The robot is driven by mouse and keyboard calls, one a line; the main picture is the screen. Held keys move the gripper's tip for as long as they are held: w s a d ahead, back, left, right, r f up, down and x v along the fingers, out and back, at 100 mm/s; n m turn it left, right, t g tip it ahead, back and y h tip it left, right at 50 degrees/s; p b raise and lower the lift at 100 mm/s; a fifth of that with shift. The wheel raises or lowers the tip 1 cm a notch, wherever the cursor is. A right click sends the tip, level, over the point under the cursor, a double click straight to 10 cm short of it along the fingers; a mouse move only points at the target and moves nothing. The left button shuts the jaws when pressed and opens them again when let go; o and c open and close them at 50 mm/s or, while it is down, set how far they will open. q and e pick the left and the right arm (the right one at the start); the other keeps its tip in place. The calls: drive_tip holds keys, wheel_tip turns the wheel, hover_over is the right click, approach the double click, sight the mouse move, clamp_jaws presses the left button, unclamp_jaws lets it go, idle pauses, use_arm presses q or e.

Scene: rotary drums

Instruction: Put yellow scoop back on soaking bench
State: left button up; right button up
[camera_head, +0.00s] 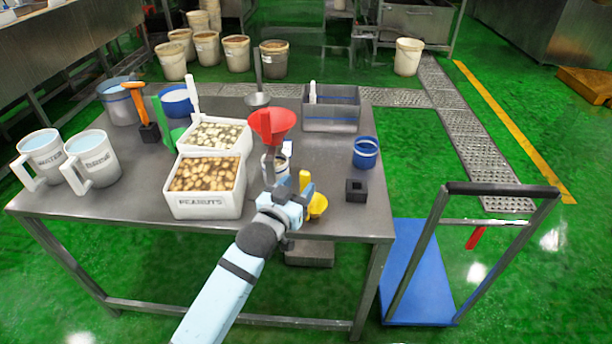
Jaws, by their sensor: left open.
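The yellow scoop (317,206) is at the front edge of the grey metal bench (130,196), its handle pointing up. My left gripper (287,190) is open at the bench's front edge, just left of the scoop. One finger overlaps the scoop's handle in the picture, and I cannot tell whether they touch. The gripper hides part of the scoop, so I cannot tell whether the scoop rests on the bench top. My right gripper is not in view.
A red funnel (272,122) stands behind my gripper. A white peanuts tub (207,204) is to its left. A black square holder (356,190) and a blue cup (365,153) are to the right. A blue cart (418,270) stands beside the bench.

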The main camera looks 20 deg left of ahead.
use_arm(q)
drive_tip(key=s+d+f+g, duration=0.1)
drive_tip(key=s+f+g, duration=0.2)
drive_tip(key=s+f, duration=0.8)
drive_tip(key=s+d+f+m+g+h, duration=0.1)
drive_tip(key=s+f+g, duration=0.3)
drive_tip(key=s+f, duration=0.7)
drive_tip(key=s, duration=0.3)
drive_tip(key=shift+s+d, duration=0.25)
drive_tip(key=shift+s, duration=0.1)
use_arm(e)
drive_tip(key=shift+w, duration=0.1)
use_arm(q)
wheel_tip(320, 180, up, 12)
drive_tip(key=a+p, duration=0.1)
drive_tip(key=p, duration=1.3)
drive_tip(key=shift+s+r+m+p, duration=0.25)
drive_tip(key=shift+s+m+p, duration=0.05)
drive_tip(key=shift+p, duration=0.1)
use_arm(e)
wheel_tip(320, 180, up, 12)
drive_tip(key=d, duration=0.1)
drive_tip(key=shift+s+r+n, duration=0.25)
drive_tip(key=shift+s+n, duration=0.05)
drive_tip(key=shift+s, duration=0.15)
use_arm(q)
drive_tip(key=shift+r, duration=0.2)
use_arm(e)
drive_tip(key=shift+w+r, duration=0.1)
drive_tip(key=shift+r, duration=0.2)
